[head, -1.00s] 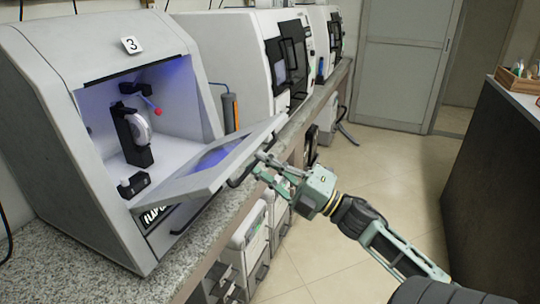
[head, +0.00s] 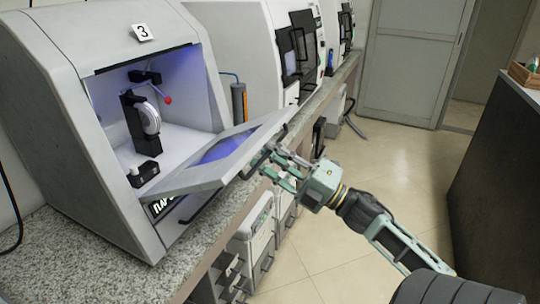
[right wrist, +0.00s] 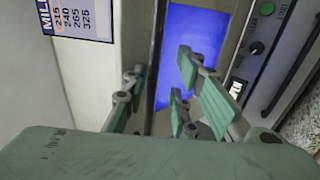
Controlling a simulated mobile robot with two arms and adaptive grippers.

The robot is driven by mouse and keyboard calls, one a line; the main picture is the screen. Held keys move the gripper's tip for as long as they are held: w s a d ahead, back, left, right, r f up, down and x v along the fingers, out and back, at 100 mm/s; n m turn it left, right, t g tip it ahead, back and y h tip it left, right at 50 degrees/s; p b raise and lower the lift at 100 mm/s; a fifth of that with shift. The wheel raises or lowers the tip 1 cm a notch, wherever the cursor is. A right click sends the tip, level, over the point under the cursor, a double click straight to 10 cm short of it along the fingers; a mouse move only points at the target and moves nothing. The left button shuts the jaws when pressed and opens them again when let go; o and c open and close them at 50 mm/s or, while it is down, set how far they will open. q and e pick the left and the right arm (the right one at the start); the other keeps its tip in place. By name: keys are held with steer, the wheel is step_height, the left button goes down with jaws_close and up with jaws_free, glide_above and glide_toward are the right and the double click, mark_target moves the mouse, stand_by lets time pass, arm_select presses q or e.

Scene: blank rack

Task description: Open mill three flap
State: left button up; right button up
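Mill three (head: 50,95) is the grey cabinet at left, marked by a "3" plate (head: 143,32). Its flap (head: 190,180) is swung down and outward, leaving the blue-lit chamber open to view. Contact with the flap is unclear. My left gripper is out of view.
Inside the mill are a dark spindle unit (head: 133,118) and a red-tipped probe (head: 168,100). More white machines (head: 245,45) line the speckled counter (head: 50,245). Drawers (head: 250,240) stand below. The tiled floor (head: 400,160) is open; a dark counter (head: 500,180) stands at right.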

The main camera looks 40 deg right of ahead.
steer(key=v, duration=1.2)
steer(key=shift+f, duration=0.1)
steer(key=w+d+f+m+g+h, duration=0.1)
steer(key=d+f+m+h, duration=0.4)
steer(key=f, duration=0.5)
steer(key=w+d+f+m+g+h, duration=0.1)
steer(key=d+f+m+h, duration=0.1)
steer(key=f+m+h, duration=0.65)
steer(key=s+a+f+m+g+y+p, duration=0.1)
steer(key=s+f+m+g, duration=0.1)
steer(key=f, duration=0.8)
steer(key=s+a+f+m+g+y, duration=0.1)
steer(key=f+g, duration=0.2)
steer(key=f, duration=0.8)
steer(key=s+a+f+m+g+y, duration=0.1)
steer(key=s+a+f+g, duration=0.2)
steer(key=s+a+f, duration=0.45)
steer(key=s+a+f+m+g+p, duration=0.1)
steer(key=s+a+f+g, duration=0.3)
steer(key=f, duration=0.6)
steer(key=s+a+f+m+g+y, duration=0.1)
steer(key=s+a+f+m+g, duration=0.1)
steer(key=s+a+f, duration=0.6)
steer(key=s+a+f+g, duration=0.3)
steer(key=s+a, duration=0.3)
steer(key=s, duration=0.3)
steer(key=shift+a+f+g+y, duration=0.3)
steer(key=shift+f+y, duration=0.05)
steer(key=shift+f, duration=0.25)
